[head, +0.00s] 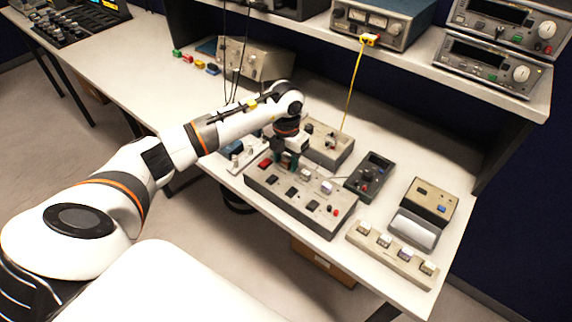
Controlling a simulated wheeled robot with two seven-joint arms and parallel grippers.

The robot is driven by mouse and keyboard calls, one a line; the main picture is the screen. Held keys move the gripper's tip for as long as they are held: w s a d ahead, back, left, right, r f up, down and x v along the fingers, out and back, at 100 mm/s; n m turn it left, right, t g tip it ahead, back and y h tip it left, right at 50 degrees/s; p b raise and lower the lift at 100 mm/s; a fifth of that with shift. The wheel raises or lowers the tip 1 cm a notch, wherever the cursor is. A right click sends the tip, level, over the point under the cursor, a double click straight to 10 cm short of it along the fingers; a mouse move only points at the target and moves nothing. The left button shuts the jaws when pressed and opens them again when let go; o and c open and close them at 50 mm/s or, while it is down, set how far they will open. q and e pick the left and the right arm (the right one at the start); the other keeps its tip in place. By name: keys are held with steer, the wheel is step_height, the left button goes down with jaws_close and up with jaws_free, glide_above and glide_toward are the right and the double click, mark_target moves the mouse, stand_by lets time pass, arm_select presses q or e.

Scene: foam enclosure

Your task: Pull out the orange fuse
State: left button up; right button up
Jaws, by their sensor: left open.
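My left gripper (287,160) points down over the back left part of a long grey panel box (283,201). Its fingers are open and dark, close to the panel's top; whether they touch anything is too small to tell. I cannot make out an orange fuse; it may be hidden by the gripper. The panel carries a red part (265,162) at its left end, black square parts (312,206), pale blocks (327,187) and a red knob (335,211). My right gripper is not in view.
Behind the panel stands another grey box (329,146). To the right are a dark meter (370,176), a strip of several pale sockets (391,252) and a box with a white roll (414,235). A yellow cable (352,90) hangs from the shelf.

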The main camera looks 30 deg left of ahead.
mark_target(286, 160)
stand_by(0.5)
arm_select(q)
jaws_close()
steer(key=shift+r, duration=0.1)
steer(key=shift+r+p, duration=1.95)
steer(key=shift+r, duration=1)
